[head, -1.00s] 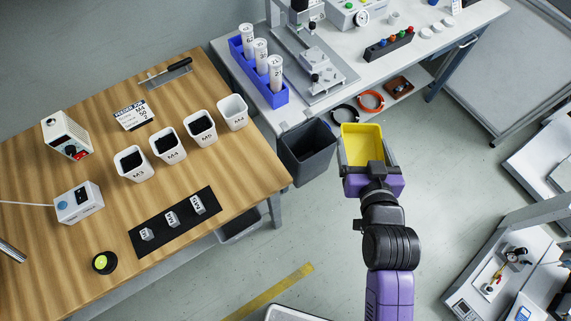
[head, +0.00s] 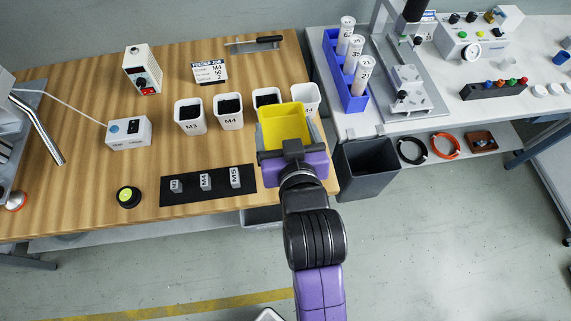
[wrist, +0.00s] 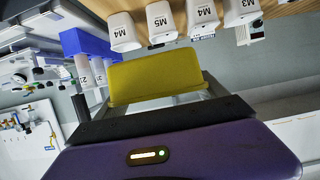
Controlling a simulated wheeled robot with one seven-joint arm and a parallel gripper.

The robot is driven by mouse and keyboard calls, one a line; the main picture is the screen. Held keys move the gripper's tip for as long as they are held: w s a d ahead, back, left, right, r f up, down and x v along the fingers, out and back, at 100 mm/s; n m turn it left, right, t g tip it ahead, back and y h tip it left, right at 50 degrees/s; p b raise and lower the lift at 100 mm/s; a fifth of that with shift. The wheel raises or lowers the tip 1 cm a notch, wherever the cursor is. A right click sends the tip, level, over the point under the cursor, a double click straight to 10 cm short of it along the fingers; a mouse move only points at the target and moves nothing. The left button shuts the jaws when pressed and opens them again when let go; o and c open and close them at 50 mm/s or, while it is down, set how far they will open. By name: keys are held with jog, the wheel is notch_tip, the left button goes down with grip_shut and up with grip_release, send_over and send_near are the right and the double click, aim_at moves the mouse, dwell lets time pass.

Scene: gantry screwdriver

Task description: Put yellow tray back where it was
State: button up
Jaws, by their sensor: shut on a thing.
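The yellow tray (head: 284,123) is held in my gripper (head: 287,138), in front of the right part of the wooden bench in the head view. My gripper's fingers are shut on it, one along each side. In the head view the tray looks open-topped and empty, and it overlaps the bench's right edge and partly hides the M5 and rightmost bins. In the wrist view the tray (wrist: 157,76) shows as a yellow block between the fingers, with the bins beyond it. Its height above the bench is hard to tell.
White bins M3 (head: 190,116) and M4 (head: 229,111) stand on the wooden bench (head: 90,75). A black mat (head: 207,186) with small blocks lies in front. A dark waste bin (head: 368,168) stands right of the bench. A blue rack (head: 345,72) holds tubes on the grey bench.

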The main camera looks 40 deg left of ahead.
notch_tip(320, 180, down, 15)
jog(key=shift+f+b, duration=0.15)
jog(key=shift+b, duration=0.4)
jog(key=shift+f, duration=0.2)
jog(key=o, duration=1.5)
jog(key=shift+r, duration=0.1)
